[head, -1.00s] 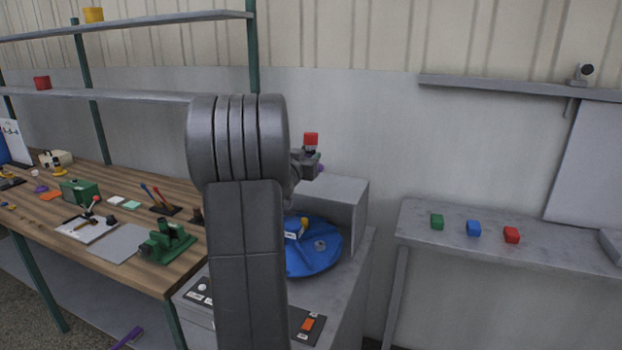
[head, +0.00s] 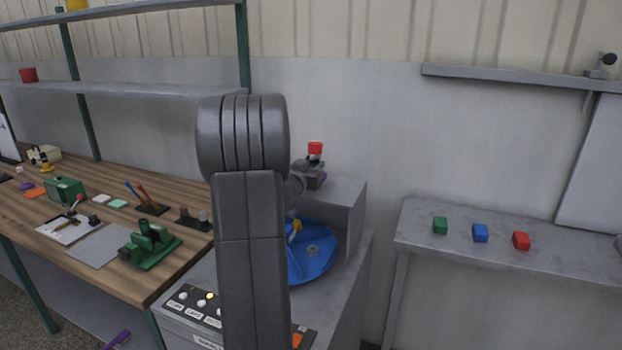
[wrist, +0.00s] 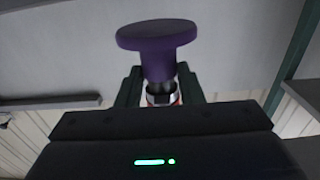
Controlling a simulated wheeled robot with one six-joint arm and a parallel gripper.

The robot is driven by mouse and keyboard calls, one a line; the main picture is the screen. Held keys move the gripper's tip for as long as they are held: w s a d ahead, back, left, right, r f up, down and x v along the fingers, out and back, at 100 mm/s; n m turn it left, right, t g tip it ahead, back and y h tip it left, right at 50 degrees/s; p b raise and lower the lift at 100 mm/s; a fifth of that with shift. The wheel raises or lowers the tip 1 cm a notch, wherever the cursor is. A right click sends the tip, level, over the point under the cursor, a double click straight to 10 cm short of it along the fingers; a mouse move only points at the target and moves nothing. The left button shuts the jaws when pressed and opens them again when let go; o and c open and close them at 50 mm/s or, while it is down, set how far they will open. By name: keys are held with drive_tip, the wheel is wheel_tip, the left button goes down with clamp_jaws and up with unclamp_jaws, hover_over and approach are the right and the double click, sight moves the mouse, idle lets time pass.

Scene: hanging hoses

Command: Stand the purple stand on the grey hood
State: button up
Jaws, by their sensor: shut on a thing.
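My gripper (head: 311,172) is above the grey hood (head: 349,199), the box-like cover at the back of the grey cabinet. It is shut on the purple stand (wrist: 157,40), which has a round flat disc and a narrower stem between the dark fingers (wrist: 160,90). A red piece (head: 315,148) sticks up above the gripper. I cannot tell whether the stand touches the hood. My arm hides the hood's left part.
A blue round plate (head: 312,262) lies in front of the hood, with a yellow piece on it. A wooden workbench (head: 110,265) with tools is at left. A grey shelf (head: 410,230) with green, blue and red blocks is at right.

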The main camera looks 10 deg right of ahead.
drive_tip(key=shift+f, duration=1.4)
drive_tip(key=o, duration=1)
drive_tip(key=shift+f, duration=0.1)
drive_tip(key=shift+o, duration=0.2)
drive_tip(key=b+v, duration=0.1)
drive_tip(key=v, duration=1.1)
